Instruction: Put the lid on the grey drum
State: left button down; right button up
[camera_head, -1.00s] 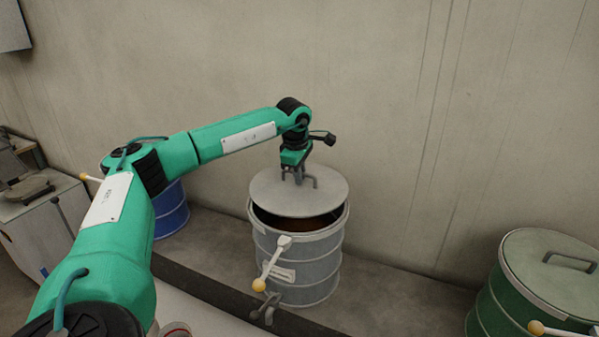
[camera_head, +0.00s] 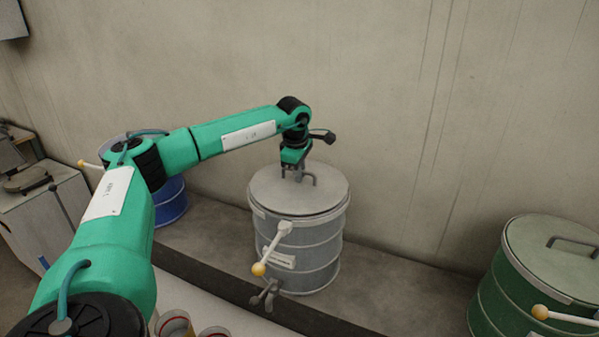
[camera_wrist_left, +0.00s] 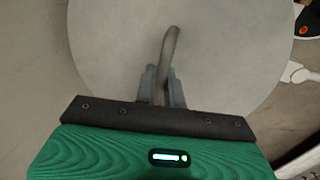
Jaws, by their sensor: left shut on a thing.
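The grey drum (camera_head: 302,256) stands on the floor ledge by the wall, in the middle of the head view. The round grey lid (camera_head: 328,196) lies level over the drum's top, and no dark opening shows between them. My left gripper (camera_head: 298,178) is shut on the lid's bar handle from above. In the left wrist view the gripper's fingers (camera_wrist_left: 162,86) close around the handle (camera_wrist_left: 169,48), with the lid (camera_wrist_left: 110,45) filling most of the picture. The drum's far rim is hidden by the lid. My right gripper is not in view.
A green drum (camera_head: 490,300) with its own lid (camera_head: 555,262) stands at the right. A blue drum (camera_head: 172,203) stands behind my left arm. A lever with a yellow knob (camera_head: 259,269) sticks out at the grey drum's front. A cabinet (camera_head: 40,225) is at the left.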

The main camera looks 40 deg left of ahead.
pick_arm(q)
jog(key=shift+f, duration=0.4)
dwell(0.4)
jog(key=c, duration=1.4)
grip_release()
notch_tip(320, 180, up, 14)
jog(key=s+b, duration=0.2)
jog(key=b, duration=0.2)
jog(key=shift+s+d+f, duration=0.2)
jog(key=shift+s+d, duration=0.15)
jog(key=shift+d, duration=0.05)
jog(key=shift+f, duration=0.1)
